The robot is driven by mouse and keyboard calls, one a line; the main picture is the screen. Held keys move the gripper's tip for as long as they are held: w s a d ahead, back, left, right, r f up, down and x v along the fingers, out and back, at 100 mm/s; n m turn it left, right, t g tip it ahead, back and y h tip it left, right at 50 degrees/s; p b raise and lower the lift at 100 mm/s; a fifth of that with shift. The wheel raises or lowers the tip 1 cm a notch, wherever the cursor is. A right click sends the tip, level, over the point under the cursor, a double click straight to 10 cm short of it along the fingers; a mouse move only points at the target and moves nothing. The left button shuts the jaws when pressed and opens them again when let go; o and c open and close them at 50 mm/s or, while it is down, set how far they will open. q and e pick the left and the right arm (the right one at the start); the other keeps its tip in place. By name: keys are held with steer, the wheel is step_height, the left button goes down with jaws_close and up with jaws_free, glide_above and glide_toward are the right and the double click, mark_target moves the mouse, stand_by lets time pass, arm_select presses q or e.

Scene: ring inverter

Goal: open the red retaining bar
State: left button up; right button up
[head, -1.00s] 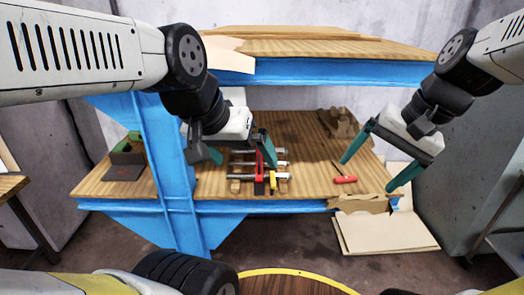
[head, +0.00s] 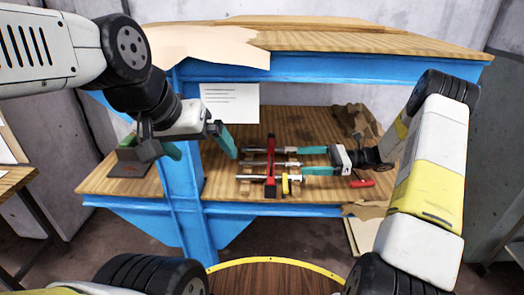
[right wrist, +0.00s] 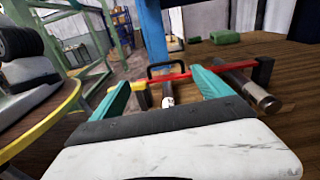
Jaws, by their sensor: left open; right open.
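The red retaining bar (head: 270,160) runs front to back across several rods (head: 257,165) on the lower wooden shelf, with dark parts at its ends. In the right wrist view the bar (right wrist: 183,75) lies across beyond my fingertips, with a black handle and a black end post. My right gripper (head: 301,161) is open, low over the shelf to the right of the bar, pointing left. It straddles a rod without closing on it. Its fingers also show in the right wrist view (right wrist: 158,88); contact with the bar cannot be told. My left gripper (head: 206,157) is open and empty, left of the bar by the blue post.
A yellow piece (head: 285,184) sits by the bar's front end.

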mark_target(271, 159)
steer(key=shift+w+a+f+m+t, duration=0.2)
steer(key=shift+w+f+m+t, duration=0.1)
steer(key=shift+w+f, duration=0.15)
steer(key=a, duration=1.1)
steer(key=shift+s+a, duration=0.1)
steer(key=shift+a, duration=0.25)
steer(key=c, duration=1.8)
